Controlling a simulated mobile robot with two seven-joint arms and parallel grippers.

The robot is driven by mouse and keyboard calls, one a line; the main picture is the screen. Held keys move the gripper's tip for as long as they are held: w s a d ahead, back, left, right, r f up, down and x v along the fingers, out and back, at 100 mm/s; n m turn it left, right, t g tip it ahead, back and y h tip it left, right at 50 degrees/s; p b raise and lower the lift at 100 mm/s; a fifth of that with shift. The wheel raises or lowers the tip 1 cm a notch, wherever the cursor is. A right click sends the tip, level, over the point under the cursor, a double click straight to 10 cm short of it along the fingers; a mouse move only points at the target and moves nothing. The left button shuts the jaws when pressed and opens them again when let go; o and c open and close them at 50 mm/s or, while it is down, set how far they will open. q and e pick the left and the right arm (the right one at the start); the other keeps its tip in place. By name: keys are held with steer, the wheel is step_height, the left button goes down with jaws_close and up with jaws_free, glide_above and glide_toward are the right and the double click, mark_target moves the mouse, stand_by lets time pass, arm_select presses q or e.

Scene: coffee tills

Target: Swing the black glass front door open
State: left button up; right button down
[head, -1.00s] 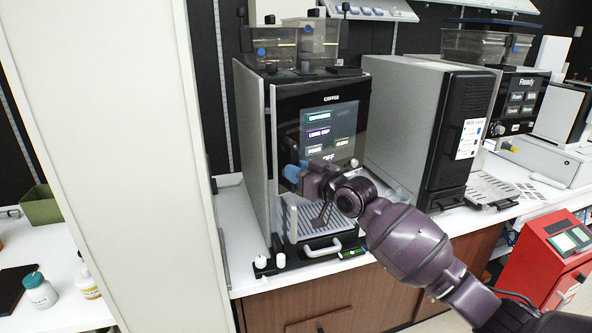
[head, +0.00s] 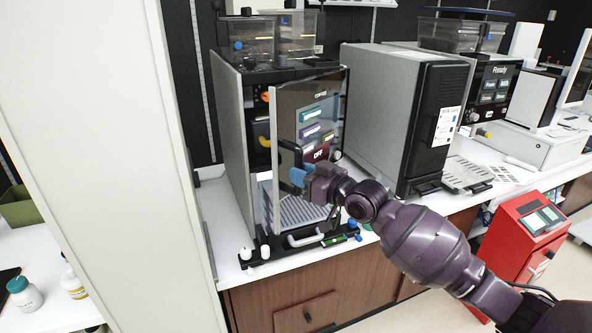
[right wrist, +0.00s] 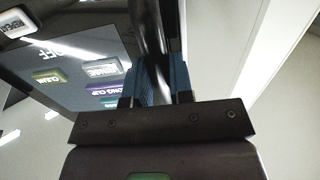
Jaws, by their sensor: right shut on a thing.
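The black glass front door (head: 318,105) of the coffee machine stands partly open in the head view. Its left edge is swung out from the grey cabinet (head: 233,150), and its right side stays near the machine. The lit screen with buttons and "OFF" is on the door. My right gripper (head: 297,177) has blue fingertips shut on the black door handle (head: 283,157) near the door's left edge. In the right wrist view the black handle bar (right wrist: 150,45) runs between the blue fingers (right wrist: 160,82). My left gripper is not in view.
Inside the opening are an orange knob (head: 265,97) and a yellow part (head: 264,141). A drip tray (head: 305,211) sits below. A second grey machine (head: 400,110) stands close on the right. A tall white panel (head: 90,120) rises on the left.

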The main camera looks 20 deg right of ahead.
steer(key=shift+d+r, duration=0.1)
steer(key=shift+r, duration=0.15)
steer(key=s+d, duration=0.4)
steer(key=d, duration=0.1)
steer(key=shift+s, duration=0.3)
steer(key=shift+d, duration=0.15)
stand_by(0.3)
steer(key=s+d+b, duration=0.1)
steer(key=s+d, duration=0.2)
steer(key=d, duration=0.3)
steer(key=shift+s+b, duration=0.15)
steer(key=shift+b, duration=0.25)
